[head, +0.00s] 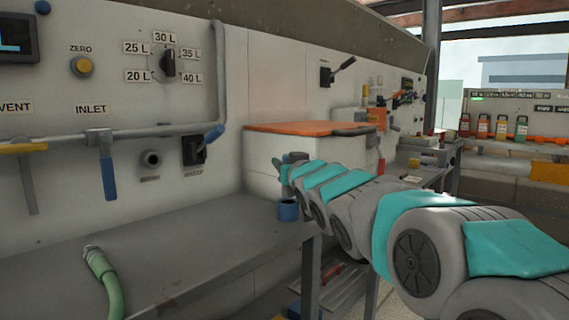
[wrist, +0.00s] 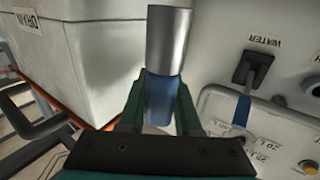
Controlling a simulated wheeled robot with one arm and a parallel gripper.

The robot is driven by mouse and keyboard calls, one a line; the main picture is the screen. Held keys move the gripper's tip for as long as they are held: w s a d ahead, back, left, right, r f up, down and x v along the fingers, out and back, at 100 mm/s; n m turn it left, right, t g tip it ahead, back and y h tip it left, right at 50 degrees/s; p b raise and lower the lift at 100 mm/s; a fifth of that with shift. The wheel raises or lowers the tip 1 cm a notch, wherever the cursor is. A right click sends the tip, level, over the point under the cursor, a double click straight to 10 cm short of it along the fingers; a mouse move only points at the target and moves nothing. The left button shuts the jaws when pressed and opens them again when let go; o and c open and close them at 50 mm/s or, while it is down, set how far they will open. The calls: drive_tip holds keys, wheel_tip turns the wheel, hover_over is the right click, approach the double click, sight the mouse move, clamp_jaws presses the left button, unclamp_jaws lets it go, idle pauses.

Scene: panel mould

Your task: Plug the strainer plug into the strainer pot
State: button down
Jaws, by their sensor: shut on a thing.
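The strainer plug (wrist: 170,40) is a smooth silver cylinder with a blue grip end, seen in the wrist view. My gripper (wrist: 160,95) is shut on the blue end, with a green finger on each side. The silver part extends beyond the fingertips. In the head view my gripper (head: 285,172) is at the far end of my arm, in front of the white box; the plug is too small to make out there. A short blue cup (head: 289,211), which looks like the strainer pot, stands at the bench corner, below my gripper in the picture. The wrist view does not show the cup.
The grey bench (head: 190,250) carries a green hose (head: 104,272) at the left. A white box (head: 275,155) with an orange lid stands behind my gripper. The wall panel has a blue-handled inlet lever (head: 107,170) and a dial (head: 168,64). The middle of the bench is clear.

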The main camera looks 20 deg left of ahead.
sight(290, 188)
drive_tip(key=shift+f+b, duration=1.55)
drive_tip(key=shift+f, duration=0.95)
drive_tip(key=c, duration=0.5)
unclamp_jaws()
drive_tip(key=v, duration=0.6)
drive_tip(key=shift+s+d+r, duration=0.1)
drive_tip(key=shift+s+d, duration=0.05)
drive_tip(key=shift+d, duration=0.05)
drive_tip(key=shift+s+d, duration=0.35)
drive_tip(key=shift+s, duration=0.2)
